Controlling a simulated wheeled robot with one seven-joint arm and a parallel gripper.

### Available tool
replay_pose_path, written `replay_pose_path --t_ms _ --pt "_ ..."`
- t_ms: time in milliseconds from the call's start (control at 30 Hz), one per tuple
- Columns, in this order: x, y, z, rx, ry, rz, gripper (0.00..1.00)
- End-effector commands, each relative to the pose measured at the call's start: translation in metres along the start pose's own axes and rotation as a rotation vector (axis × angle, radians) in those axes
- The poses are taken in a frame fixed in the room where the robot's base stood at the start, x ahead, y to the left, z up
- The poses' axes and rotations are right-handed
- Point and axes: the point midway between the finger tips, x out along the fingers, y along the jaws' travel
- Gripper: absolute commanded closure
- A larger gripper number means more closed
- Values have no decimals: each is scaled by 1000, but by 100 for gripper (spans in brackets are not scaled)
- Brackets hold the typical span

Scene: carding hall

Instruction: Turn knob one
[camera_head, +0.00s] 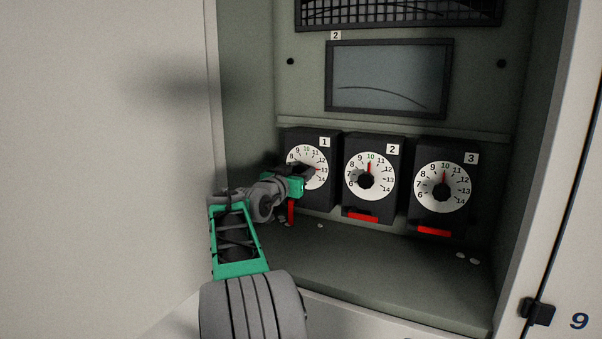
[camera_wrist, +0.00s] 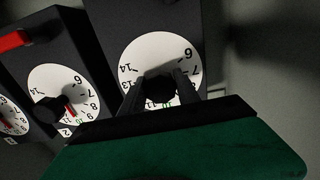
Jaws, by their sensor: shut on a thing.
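Knob one is the dark knob at the centre of the leftmost white dial (camera_head: 316,158), under the label 1. In the wrist view the knob (camera_wrist: 160,85) sits between the two dark fingers of my gripper (camera_wrist: 160,92), which is shut on it. In the head view my gripper (camera_head: 298,180) reaches the dial from the left and hides the knob and the dial's lower left. A short red pointer line shows on this dial, aimed roughly towards 13.
Dial two (camera_head: 369,175) and dial three (camera_head: 442,187) stand to the right, pointers near 10. Red bars (camera_head: 362,217) lie level under them; a red bar (camera_head: 291,211) hangs upright under dial one. Cabinet walls (camera_head: 247,100) flank the recess; its floor (camera_head: 390,270) is mostly clear.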

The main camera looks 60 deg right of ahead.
Motion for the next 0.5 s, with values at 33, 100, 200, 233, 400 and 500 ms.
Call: replay_pose_path --t_ms 33,100,200,233,400,500 --pt "0 0 0 0 0 0 74" --pt "0 0 0 0 0 0 80" --pt "0 0 0 0 0 0 88" --pt "0 0 0 0 0 0 91" --pt "0 0 0 0 0 0 100" --pt "0 0 0 -3 0 0 100"
